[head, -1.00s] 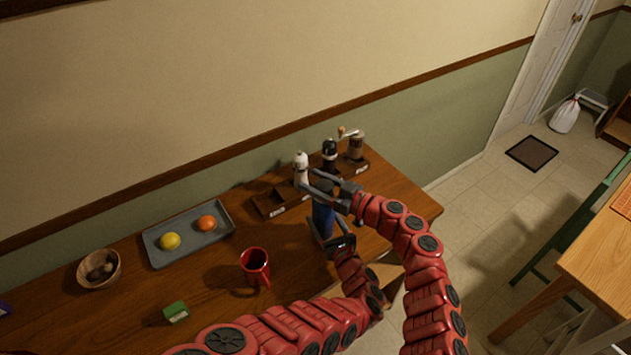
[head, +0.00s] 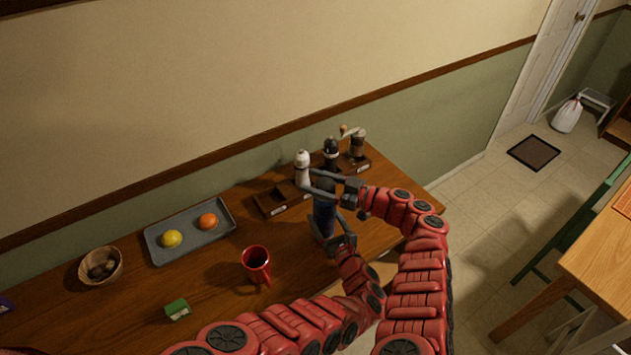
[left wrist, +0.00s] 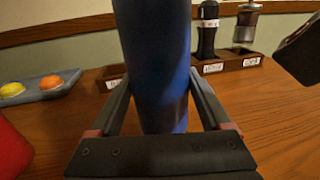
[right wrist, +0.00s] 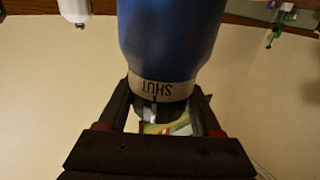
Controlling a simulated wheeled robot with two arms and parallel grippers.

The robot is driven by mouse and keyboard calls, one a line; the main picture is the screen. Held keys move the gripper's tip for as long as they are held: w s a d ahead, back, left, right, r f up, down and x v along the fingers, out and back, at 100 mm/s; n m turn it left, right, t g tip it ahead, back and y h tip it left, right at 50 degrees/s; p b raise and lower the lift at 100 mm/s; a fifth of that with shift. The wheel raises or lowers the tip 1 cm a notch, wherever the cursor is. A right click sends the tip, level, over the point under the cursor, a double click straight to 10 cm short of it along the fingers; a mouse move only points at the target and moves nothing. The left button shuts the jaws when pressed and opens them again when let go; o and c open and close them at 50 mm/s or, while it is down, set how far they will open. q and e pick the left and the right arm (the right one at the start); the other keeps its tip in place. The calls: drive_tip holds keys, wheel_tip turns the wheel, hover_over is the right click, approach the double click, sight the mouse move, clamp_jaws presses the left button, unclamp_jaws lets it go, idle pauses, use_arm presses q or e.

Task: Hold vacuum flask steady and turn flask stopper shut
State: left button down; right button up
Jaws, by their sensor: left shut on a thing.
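The blue vacuum flask (head: 323,218) stands upright near the right part of the wooden counter. Its body fills the middle of the left wrist view (left wrist: 158,65). My left gripper (head: 328,240) is shut on the flask body from the front. My right gripper (head: 316,183) is at the flask's top, its fingers on either side of the dark flask stopper (right wrist: 160,110). The right wrist view shows a pale collar (right wrist: 163,90) marked "SHUT", upside down there. Whether the right fingers press on the stopper cannot be told.
Behind the flask are a wooden rack (head: 268,205), a white-topped bottle (head: 302,168), a black mill (head: 331,152) and a hand grinder (head: 357,145). A red mug (head: 256,264), green box (head: 177,309), fruit tray (head: 160,255) and bowl (head: 101,265) stand left.

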drive_tip(key=o, duration=0.3)
drive_tip(key=v, duration=1.2)
use_arm(q)
unclamp_jaws()
